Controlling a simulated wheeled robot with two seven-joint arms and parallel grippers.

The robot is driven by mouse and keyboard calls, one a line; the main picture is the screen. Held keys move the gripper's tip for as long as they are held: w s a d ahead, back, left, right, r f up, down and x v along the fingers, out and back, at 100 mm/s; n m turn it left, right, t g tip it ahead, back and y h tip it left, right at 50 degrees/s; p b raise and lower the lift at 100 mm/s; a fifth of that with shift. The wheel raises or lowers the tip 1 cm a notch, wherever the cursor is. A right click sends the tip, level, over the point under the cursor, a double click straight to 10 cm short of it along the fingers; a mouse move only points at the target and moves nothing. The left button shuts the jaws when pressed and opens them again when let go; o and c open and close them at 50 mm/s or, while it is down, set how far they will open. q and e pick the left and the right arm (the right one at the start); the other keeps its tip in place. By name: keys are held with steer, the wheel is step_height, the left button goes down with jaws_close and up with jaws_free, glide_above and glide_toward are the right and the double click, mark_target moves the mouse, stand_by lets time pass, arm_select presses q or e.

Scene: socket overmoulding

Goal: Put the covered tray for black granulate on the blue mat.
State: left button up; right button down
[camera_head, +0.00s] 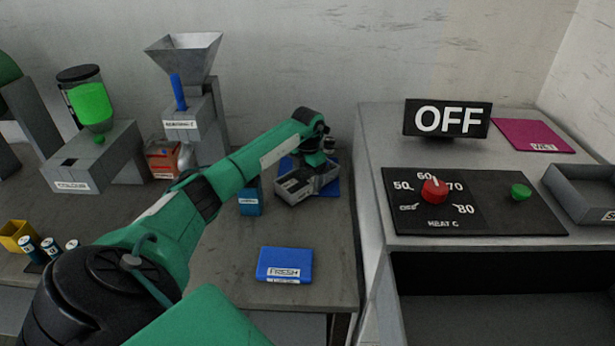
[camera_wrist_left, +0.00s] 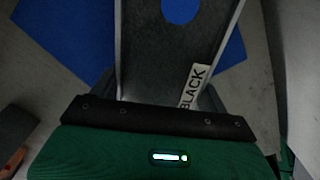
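The covered tray for black granulate (camera_head: 293,196) is a small grey box at the far right end of the left table. In the left wrist view the tray (camera_wrist_left: 165,65) fills the middle and carries a BLACK label. The blue mat (camera_head: 333,187) shows beside and behind the tray, and on both sides of it in the left wrist view (camera_wrist_left: 62,38). I cannot tell whether the tray rests on the mat or hangs just above. My left gripper (camera_head: 318,165) is right at the tray; its fingers are not clear. My right gripper is not in view.
A blue FRESH tray (camera_head: 285,263) lies near the table's front edge. A blue box (camera_head: 250,198) stands left of the tray. A grey hopper machine (camera_head: 205,120) is behind my arm. The heater cabinet (camera_head: 375,150) rises on the right.

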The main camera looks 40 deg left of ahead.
mark_target(307, 173)
arm_select(q)
steer(key=o, duration=0.4)
steer(key=shift+o, duration=0.2)
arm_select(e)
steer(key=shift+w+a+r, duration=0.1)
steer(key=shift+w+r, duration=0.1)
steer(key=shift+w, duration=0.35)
arm_select(q)
steer(key=shift+r, duration=0.1)
steer(key=shift+r, duration=0.2)
step_height(307, 173, up, 3)
steer(key=shift+f, duration=0.1)
step_height(307, 173, up, 9)
steer(key=b, duration=0.1)
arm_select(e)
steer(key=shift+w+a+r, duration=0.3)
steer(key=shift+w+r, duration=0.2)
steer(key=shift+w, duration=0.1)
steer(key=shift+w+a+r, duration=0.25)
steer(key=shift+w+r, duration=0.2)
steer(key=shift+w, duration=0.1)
